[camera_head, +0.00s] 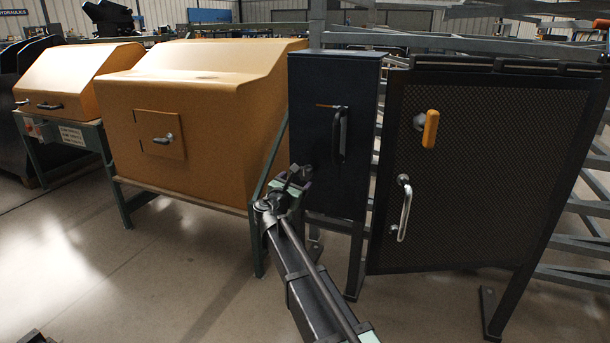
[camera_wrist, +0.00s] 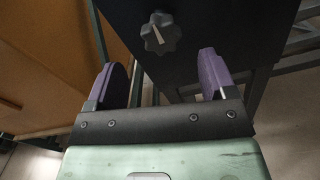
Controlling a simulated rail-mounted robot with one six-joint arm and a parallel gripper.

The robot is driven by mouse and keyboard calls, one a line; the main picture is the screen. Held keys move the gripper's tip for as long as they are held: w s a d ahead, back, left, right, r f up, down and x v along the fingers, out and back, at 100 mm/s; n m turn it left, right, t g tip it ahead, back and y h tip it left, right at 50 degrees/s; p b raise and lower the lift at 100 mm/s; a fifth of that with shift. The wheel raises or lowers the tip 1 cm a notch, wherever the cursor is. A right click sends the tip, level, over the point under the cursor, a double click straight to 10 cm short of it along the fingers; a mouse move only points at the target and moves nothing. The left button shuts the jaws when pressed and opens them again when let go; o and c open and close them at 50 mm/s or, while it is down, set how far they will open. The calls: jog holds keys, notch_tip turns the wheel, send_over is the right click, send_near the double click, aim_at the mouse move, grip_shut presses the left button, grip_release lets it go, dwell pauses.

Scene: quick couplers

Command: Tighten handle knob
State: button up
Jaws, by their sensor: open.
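A black lobed knob (camera_wrist: 160,32) with a pale line across its face is on a dark panel in the wrist view, at the top middle. My gripper (camera_wrist: 163,78) is open, with its two purple-padded jaws below the knob in the picture, one to each side. Nothing is between the jaws, and they are apart from the knob. In the head view my gripper (camera_head: 297,177) is at the lower left of a dark blue cabinet (camera_head: 355,85). The cabinet has a black bar handle (camera_head: 339,135). I cannot pick out the knob in the head view.
A yellow hooded machine (camera_head: 200,100) with a small latched door stands left of the cabinet. A dark mesh door (camera_head: 480,180) with a silver handle (camera_head: 404,208) and an orange grip (camera_head: 431,129) stands to the right. Open floor (camera_head: 160,270) lies in front at left.

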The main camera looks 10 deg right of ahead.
aim_at(304, 174)
jog(key=x, duration=0.8)
jog(key=shift+w+d, duration=0.15)
jog(key=shift+w, duration=0.15)
jog(key=c, duration=0.9)
